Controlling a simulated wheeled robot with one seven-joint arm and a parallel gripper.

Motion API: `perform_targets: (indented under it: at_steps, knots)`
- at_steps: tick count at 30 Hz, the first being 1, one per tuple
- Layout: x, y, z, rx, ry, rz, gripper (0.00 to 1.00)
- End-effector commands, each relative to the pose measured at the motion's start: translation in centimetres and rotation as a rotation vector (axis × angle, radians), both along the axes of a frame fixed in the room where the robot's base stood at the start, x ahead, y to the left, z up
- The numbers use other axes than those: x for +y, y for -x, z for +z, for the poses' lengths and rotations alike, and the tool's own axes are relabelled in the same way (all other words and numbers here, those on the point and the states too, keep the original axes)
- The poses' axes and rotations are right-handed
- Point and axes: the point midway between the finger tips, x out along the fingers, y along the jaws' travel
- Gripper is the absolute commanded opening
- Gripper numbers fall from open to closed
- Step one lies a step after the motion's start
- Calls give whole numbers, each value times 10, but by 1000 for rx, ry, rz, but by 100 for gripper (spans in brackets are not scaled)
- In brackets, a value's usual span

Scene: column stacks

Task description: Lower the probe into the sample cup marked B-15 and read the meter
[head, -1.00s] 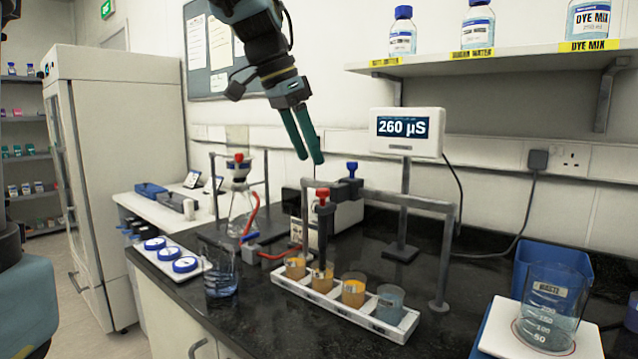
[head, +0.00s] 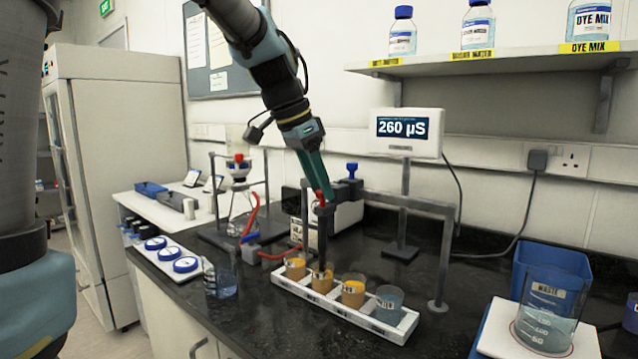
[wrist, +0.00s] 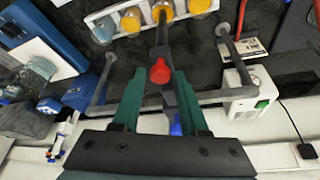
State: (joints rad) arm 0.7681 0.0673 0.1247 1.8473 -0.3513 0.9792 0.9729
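The meter (head: 403,127) reads 260 µS. The probe has a red knob (head: 323,211) on top and hangs from a grey stand (head: 410,203). Its lower end is at the second cup from the left (head: 323,281) in the head view; how deep it sits is unclear. That cup holds orange liquid, as do its two neighbours (head: 296,269) (head: 353,291); the right-hand cup (head: 389,303) is blue-grey. I cannot read B-15 on any cup. My gripper (head: 322,196) is at the knob. In the wrist view its fingers (wrist: 155,75) are apart, with the red knob (wrist: 160,71) between the tips and gaps beside it.
The cups stand in a white rack (head: 345,312) on the black bench. A flask (head: 241,205) with red tubing and a clear beaker (head: 221,280) are to the left. A waste beaker (head: 546,318) stands at right. A bottle shelf (head: 500,60) is above.

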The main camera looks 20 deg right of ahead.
Motion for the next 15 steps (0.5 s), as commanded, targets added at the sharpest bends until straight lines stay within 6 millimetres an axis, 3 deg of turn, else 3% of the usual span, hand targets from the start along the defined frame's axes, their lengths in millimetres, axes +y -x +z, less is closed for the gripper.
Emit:
perform_targets:
  at_steps: [1,11,15]
  knots:
    - [0,0,0,0,0,0,36]
    - [0,0,0,0,0,0,0]
    - [0,0,0,0,0,0,0]
